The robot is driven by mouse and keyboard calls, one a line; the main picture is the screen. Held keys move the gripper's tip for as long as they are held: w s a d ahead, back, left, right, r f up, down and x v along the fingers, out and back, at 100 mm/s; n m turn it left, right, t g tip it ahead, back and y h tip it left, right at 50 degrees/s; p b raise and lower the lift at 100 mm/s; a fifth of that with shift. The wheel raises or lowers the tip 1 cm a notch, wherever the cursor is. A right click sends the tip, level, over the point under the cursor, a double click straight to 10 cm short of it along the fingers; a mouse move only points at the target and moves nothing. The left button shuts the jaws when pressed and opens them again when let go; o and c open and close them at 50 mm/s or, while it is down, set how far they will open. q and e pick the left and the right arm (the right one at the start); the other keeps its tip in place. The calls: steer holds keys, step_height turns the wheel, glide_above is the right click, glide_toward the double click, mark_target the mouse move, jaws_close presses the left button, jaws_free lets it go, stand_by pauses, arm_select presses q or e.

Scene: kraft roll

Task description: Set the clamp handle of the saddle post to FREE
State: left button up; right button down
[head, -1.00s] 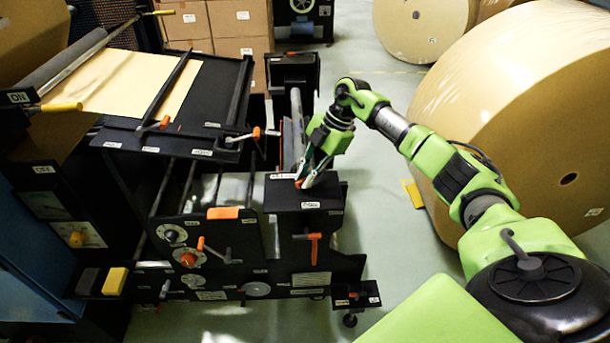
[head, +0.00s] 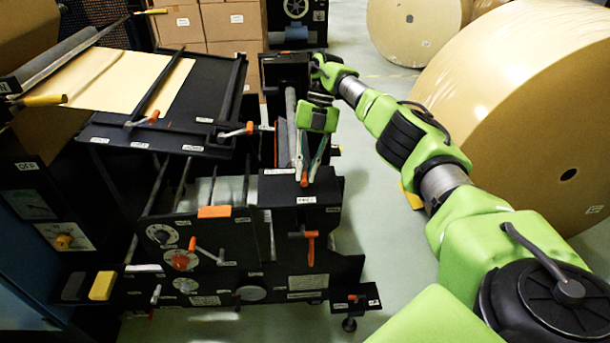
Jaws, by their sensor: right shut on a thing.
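The saddle post is a black block (head: 284,194) at the centre of the head view, with small white labels too small to read. A small lever with an orange tip, apparently the clamp handle (head: 304,181), stands at its top. My right gripper (head: 306,172) is shut on the clamp handle, its two fingers pointing down on either side of the orange tip. The fingers hide part of the handle. I cannot tell which label the handle points to. My left gripper is not in view.
Another orange T-shaped handle (head: 310,246) is on the block's front, just below. The machine's panel (head: 215,262) with dials and levers is at left. Large kraft rolls (head: 535,110) stand at right. Grey floor (head: 400,265) is open between machine and rolls.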

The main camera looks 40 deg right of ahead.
steer(key=shift+n+b, duration=0.3)
steer(key=shift+n, duration=0.2)
steer(key=shift+r, duration=0.1)
steer(key=c, duration=2)
jaws_free()
steer(key=shift+d, duration=0.1)
step_height(320, 180, up, 10)
steer(key=shift+f, duration=0.1)
